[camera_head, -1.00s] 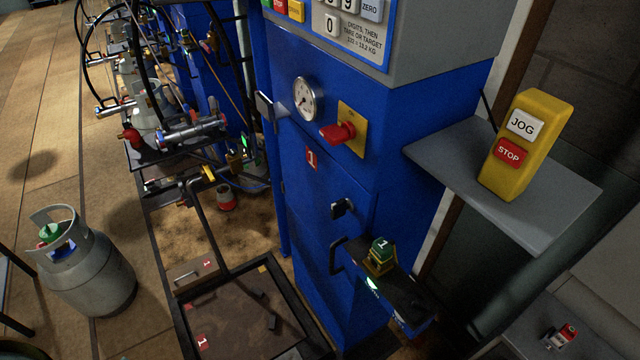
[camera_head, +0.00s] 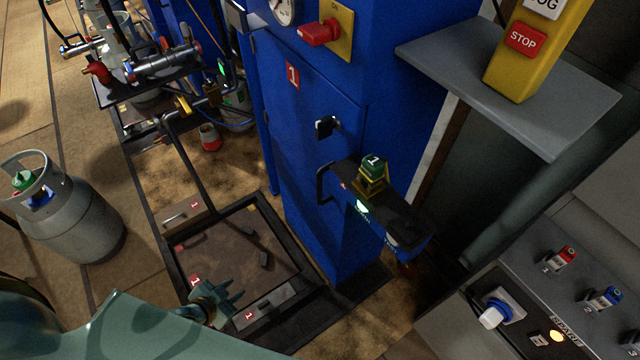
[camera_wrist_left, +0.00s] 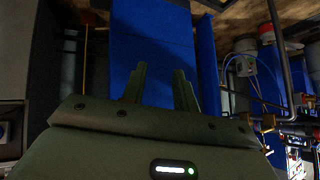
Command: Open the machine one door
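The machine one door (camera_head: 300,125) is a blue panel with a red "1" label (camera_head: 292,77) on the blue cabinet. It looks closed. A black latch (camera_head: 326,127) sits at its right side, and a black bar handle (camera_head: 324,183) is below it. My left gripper (camera_head: 232,293) is low in the head view, over the floor frame, to the lower left of the handle and apart from it. In the left wrist view my left gripper (camera_wrist_left: 158,78) has its fingers spread with nothing between them, facing a blue panel (camera_wrist_left: 150,45). My right gripper is not in view.
A shelf (camera_head: 520,85) with a yellow stop box (camera_head: 530,45) juts out at the right. A ledge with a green-topped block (camera_head: 372,170) projects beside the handle. A grey gas cylinder (camera_head: 70,220) stands at left. A control panel (camera_head: 440,315) is at lower right.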

